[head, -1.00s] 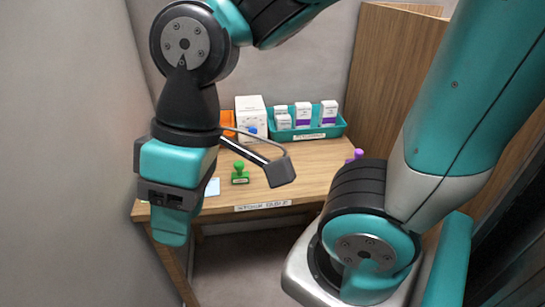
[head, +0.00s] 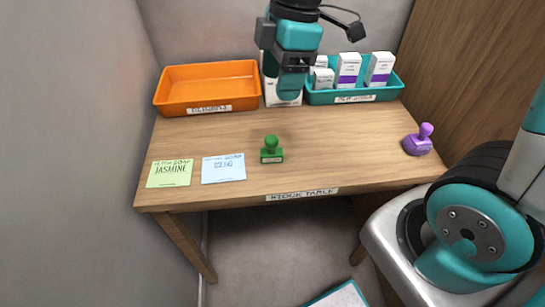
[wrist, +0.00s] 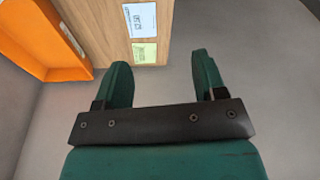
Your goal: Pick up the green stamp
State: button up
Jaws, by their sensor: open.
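The green stamp (head: 272,150) stands upright on the wooden table, near the middle of its front half, in the head view. It does not show in the wrist view. My gripper (head: 291,88) is above the back of the table, in front of the white box and beside the teal tray, apart from the stamp. In the wrist view my gripper (wrist: 163,82) has its two fingers spread with nothing between them.
An orange tray (head: 207,107) and a teal tray (head: 354,97) with white boxes stand along the back. A purple stamp (head: 419,140) is at the right. A green note (head: 169,174) and a blue note (head: 223,168) lie front left. The table (head: 340,140) is clear around the green stamp.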

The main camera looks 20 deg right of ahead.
jog(key=w+d+f+n+b, duration=0.1)
jog(key=w+d+f+n, duration=0.2)
jog(key=w+f+n, duration=0.15)
send_near(272, 138)
jog(key=shift+h, duration=0.4)
jog(key=f, duration=0.4)
jog(key=a+f, duration=0.1)
jog(key=f, duration=0.1)
jog(key=shift+a+f, duration=0.1)
jog(key=shift+f, duration=0.3)
jog(key=f, duration=0.2)
jog(key=a+f, duration=0.1)
jog(key=f, duration=0.2)
jog(key=shift+f, duration=0.1)
jog(key=c, duration=0.9)
jog(key=shift+c, duration=0.6)
